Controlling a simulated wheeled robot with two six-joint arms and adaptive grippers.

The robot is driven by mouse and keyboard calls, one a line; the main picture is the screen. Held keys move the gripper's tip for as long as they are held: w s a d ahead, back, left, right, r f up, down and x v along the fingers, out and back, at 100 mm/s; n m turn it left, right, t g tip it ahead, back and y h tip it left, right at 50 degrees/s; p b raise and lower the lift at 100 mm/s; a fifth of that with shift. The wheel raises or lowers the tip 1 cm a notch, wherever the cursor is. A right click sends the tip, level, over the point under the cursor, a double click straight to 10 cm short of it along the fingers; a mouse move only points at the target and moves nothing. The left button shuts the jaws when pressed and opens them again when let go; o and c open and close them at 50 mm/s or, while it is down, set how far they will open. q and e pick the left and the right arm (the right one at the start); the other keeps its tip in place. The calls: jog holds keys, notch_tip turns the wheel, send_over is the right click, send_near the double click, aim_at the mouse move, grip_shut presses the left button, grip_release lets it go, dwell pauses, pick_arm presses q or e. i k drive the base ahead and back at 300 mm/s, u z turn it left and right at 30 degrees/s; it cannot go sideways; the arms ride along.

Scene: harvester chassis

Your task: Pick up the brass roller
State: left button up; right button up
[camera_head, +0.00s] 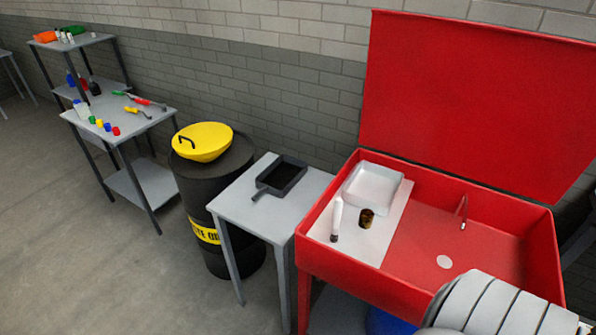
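A short brown-gold cylinder (367,218), which looks like the brass roller, stands on the white shelf (372,248) inside the left part of the red parts washer (337,277). It appears upright and small, with a dark shaded side. Nothing touches it that I can see. Neither of my grippers is in view, so I cannot see how they stand relative to the roller.
A slim white cylinder with a dark lower end (336,218) stands left of the roller, and a white tray (372,187) sits behind it. The washer's red lid (470,100) is raised. A grey table (245,207) with a black pan (281,176) stands left.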

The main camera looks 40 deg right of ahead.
aim_at(366, 216)
jog(key=u, duration=0.25)
jog(key=i, duration=1.7)
jog(key=z, duration=2.75)
